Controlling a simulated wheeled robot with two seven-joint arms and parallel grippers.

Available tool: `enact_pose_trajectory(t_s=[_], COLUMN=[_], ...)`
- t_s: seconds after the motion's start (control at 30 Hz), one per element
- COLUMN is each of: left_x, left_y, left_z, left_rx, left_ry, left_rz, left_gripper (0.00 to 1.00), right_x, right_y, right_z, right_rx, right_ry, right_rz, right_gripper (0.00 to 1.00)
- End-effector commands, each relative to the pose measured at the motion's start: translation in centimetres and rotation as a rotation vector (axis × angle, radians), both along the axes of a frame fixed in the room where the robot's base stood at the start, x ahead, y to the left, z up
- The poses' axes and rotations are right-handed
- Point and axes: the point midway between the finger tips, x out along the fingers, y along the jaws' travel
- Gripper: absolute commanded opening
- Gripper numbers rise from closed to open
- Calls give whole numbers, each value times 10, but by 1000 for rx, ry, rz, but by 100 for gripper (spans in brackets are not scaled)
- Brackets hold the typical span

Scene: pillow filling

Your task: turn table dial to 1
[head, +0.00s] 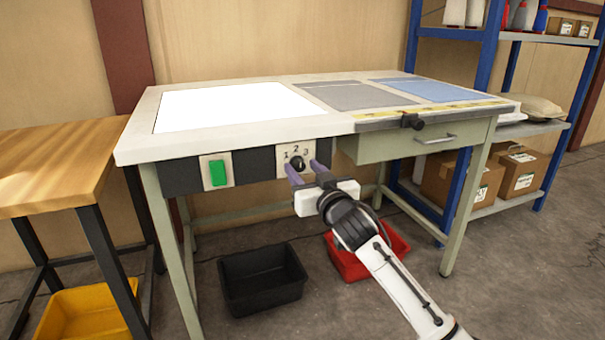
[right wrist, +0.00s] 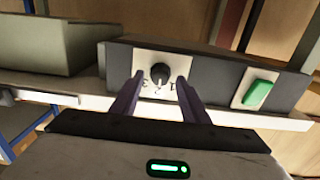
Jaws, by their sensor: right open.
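The table dial (head: 298,163) is a round black knob on a white plate (head: 285,155) marked 1, 2 and 3, on the front of the workbench (head: 235,133). In the right wrist view the dial (right wrist: 160,73) shows upside down, and its pale mark seems to point toward the middle number, though it is small. My right gripper (head: 303,170) is open in front of the plate. Its two purple fingers (right wrist: 157,100) stand on either side of the dial, with a gap to it on both sides. My left gripper is not in view.
A green button (head: 217,172) sits on the same dark panel, left of the dial. A drawer (head: 425,140) is to the right. A black bin (head: 262,277) and a red bin (head: 345,262) stand on the floor below. A wooden table (head: 60,165) is at the left.

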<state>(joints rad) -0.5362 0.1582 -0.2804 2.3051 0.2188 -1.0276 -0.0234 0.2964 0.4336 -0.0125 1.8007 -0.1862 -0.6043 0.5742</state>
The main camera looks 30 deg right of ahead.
Motion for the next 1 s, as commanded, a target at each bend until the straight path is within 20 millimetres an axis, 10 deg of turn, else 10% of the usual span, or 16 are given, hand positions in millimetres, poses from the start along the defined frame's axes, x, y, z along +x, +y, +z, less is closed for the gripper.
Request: enact_pose_trajectory(t_s=[0.4,0.67,1.0], left_x=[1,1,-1], left_y=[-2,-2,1], left_z=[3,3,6], left_rx=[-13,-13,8], left_ry=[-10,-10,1], left_rz=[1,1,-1], left_gripper=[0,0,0], right_x=[10,10,9], right_y=[-2,-2,-2], right_z=[0,0,3], right_rx=[-1,-1,-50], right_ry=[0,0,13], right_rz=[1,1,1], right_gripper=[41,1,1])
